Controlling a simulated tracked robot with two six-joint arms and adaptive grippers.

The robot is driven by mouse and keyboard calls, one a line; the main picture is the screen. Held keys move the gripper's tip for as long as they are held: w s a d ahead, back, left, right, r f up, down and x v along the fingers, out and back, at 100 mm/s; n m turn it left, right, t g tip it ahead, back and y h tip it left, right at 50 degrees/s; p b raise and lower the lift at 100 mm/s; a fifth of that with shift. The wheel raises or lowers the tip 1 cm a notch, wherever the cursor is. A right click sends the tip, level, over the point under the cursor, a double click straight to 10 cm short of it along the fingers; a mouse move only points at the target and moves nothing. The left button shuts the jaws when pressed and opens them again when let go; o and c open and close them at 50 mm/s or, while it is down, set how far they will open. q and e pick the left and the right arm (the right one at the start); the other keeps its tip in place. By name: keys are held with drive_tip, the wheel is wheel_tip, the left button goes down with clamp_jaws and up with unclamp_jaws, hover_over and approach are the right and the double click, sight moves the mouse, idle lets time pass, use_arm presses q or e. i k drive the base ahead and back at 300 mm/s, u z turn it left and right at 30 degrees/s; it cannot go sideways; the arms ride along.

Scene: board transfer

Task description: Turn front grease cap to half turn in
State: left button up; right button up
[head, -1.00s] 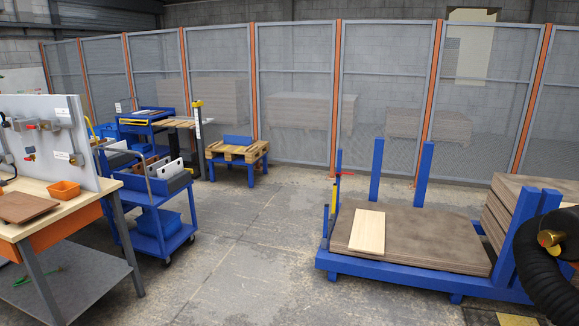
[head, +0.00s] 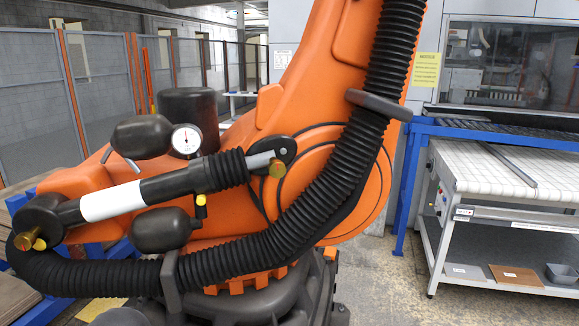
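The other brass cap (head: 28,240) sits at the cylinder's lower left end, near the picture's left edge. I cannot tell from the picture which of them is called front, nor how far either is turned. Neither of my grippers is in view.
A round dial gauge (head: 186,140) stands among dark canisters on the orange arm. A thick black ribbed hose (head: 345,190) loops across its front. A white-topped bench (head: 510,170) and a blue frame (head: 411,170) stand right. Floor (head: 385,285) is clear between.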

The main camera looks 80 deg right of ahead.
sight(277, 168)
drive_tip(key=z, duration=0.25)
drive_tip(key=k, duration=0.35)
drive_tip(key=u, duration=0.3)
drive_tip(key=i, duration=0.15)
drive_tip(key=z, duration=2.25)
